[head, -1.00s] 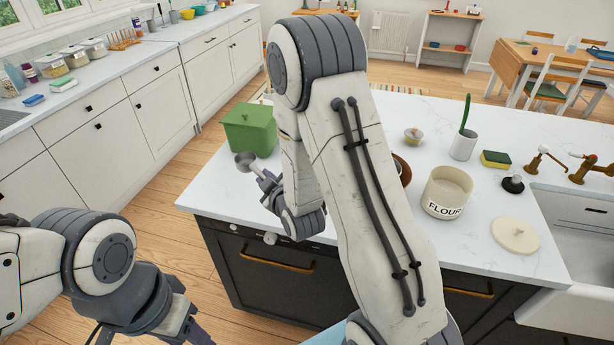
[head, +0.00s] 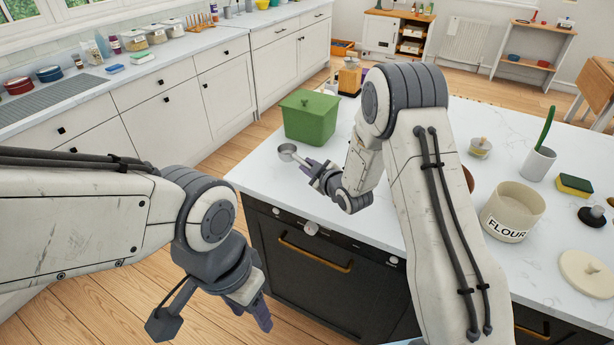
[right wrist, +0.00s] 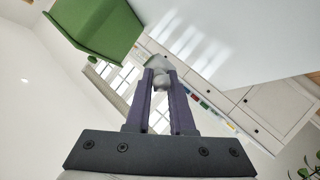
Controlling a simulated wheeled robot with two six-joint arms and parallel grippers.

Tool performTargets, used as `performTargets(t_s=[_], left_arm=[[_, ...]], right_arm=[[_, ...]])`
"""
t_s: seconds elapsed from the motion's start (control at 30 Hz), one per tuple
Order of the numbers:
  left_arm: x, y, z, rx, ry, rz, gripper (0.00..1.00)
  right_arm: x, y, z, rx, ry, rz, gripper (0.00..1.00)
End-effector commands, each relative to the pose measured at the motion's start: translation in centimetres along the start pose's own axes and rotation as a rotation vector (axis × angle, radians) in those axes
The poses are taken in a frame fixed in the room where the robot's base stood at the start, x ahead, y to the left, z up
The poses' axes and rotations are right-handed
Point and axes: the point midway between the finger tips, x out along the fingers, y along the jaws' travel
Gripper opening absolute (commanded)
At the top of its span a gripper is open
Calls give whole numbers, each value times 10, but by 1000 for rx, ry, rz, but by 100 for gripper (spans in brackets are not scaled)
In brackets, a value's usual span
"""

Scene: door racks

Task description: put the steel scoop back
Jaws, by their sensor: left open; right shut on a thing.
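The steel scoop (head: 288,151) is held by my right gripper (head: 318,170) above the left end of the white island counter. In the right wrist view the purple fingers (right wrist: 160,88) are shut on the scoop (right wrist: 160,70), whose bowl lies beyond the fingertips. A green lidded box (head: 308,120) stands on the counter just behind the scoop. My left gripper (head: 252,312) is open and empty, low over the wooden floor in front of the island. An open flour canister (head: 511,212) stands on the counter to the right, its contents pale.
A round cream lid (head: 588,274) lies near the canister. A white cup with a green-handled tool (head: 540,158), a sponge (head: 574,185) and a small lidded jar (head: 480,148) stand behind. My right arm hides the counter's middle.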

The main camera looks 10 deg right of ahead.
Motion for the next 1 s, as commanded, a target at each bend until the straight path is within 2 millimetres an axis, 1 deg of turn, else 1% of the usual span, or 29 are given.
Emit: performTargets(t_s=[0.07,0.2,0.33,0.43,0.63,0.77,0.8,0.87,0.9,1.0], left_arm=[[-2,0,0,0,0,0,50],[-7,0,0,0,0,0,50],[-9,1,0,0,0,0,50],[-10,1,0,0,0,0,50],[-9,1,0,0,0,0,50],[-5,0,0,0,0,0,50],[-4,0,0,0,0,0,50],[-6,0,0,0,0,0,50],[-6,0,0,0,0,0,50],[-6,0,0,0,0,0,50]], right_arm=[[2,-2,4,0,0,2,0],[7,-14,20,2,-3,1,0],[12,-22,32,1,-1,3,0],[14,-24,35,0,0,4,0],[14,-24,35,0,1,5,0],[15,-26,38,0,0,5,0],[15,-27,38,0,-1,4,25],[15,-26,37,0,-1,4,48],[15,-26,37,0,-1,4,51],[15,-26,37,0,-1,4,51]])
